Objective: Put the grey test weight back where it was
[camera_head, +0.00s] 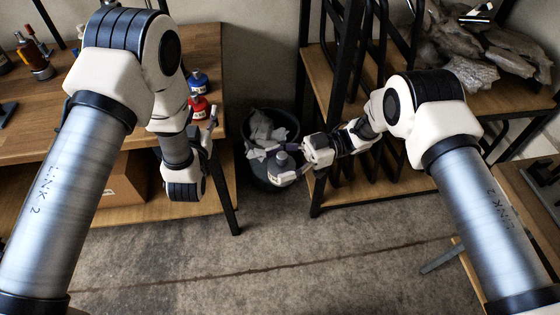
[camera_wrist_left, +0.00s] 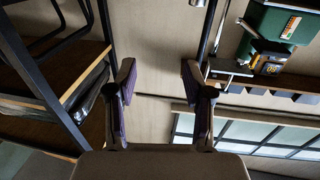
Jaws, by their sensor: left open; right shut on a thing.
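The grey test weight (camera_head: 282,164), a grey body with a rounded knob and a pale label, is at the dark waste bin's right side in the head view. My right gripper (camera_head: 303,168) is shut on it from the right. The weight overlaps the bin's opening in the picture; whether it touches the bin or hangs above it I cannot tell. My left gripper (camera_head: 210,133) is partly hidden by its own arm beside the left table. In the left wrist view its two fingers (camera_wrist_left: 158,88) are spread with nothing between them.
The waste bin (camera_head: 246,172) holds crumpled paper (camera_head: 262,130). Blue (camera_head: 198,82) and red (camera_head: 198,107) bottles stand on the left wooden table (camera_head: 215,60).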

